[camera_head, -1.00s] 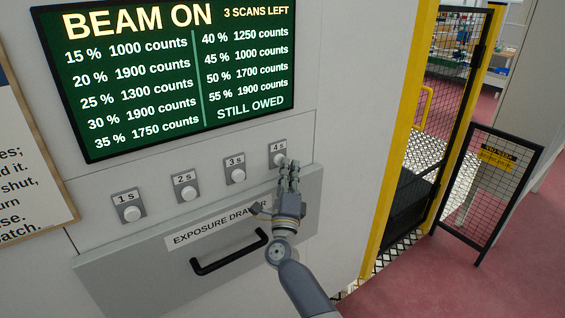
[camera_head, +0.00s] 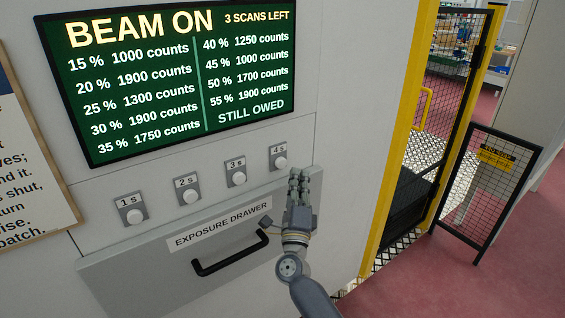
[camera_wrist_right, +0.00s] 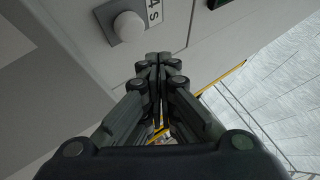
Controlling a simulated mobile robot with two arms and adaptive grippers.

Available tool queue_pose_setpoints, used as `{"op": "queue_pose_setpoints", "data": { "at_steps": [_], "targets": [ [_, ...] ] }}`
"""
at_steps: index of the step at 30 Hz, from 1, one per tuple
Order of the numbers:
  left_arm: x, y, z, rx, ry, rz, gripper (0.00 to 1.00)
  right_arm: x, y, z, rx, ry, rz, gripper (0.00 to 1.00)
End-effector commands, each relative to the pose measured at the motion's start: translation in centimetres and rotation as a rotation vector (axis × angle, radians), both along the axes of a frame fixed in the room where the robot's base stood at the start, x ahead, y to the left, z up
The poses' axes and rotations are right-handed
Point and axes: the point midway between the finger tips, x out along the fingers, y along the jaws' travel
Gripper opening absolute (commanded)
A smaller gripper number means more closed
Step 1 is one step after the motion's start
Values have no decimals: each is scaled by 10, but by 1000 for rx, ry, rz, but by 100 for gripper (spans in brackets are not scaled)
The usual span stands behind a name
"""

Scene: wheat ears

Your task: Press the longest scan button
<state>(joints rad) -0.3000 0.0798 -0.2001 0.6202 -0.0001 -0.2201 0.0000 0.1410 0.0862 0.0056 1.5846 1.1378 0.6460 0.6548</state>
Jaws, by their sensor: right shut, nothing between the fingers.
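Four scan buttons run in a row on the grey wall, marked 1 s (camera_head: 134,215), 2 s (camera_head: 190,196), 3 s (camera_head: 238,178) and 4 s (camera_head: 280,162). Each is a round white knob on a small grey plate. The longest is the 4 s button, at the right end; it also shows at the upper left of the right wrist view (camera_wrist_right: 128,27). My right gripper (camera_head: 299,174) is shut and empty. Its fingertips are just below and right of the 4 s button, apart from it. My left gripper is out of view.
A green screen (camera_head: 170,75) above the buttons reads BEAM ON, 3 SCANS LEFT, STILL OWED. Below is the exposure drawer (camera_head: 130,270) with a black handle (camera_head: 230,253). A yellow-framed mesh gate (camera_head: 435,120) and a standing mesh panel (camera_head: 487,190) are at right.

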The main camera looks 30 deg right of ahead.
Motion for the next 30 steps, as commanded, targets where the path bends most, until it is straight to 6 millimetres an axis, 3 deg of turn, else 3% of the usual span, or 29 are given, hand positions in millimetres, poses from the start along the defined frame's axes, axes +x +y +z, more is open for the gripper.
{"op": "queue_pose_setpoints", "data": {
  "at_steps": [9,30],
  "targets": [
    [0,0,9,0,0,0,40,-25,-2,1,0,0,0,0],
    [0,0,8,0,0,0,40,-25,-2,0,0,-1,0,0]
  ]
}}
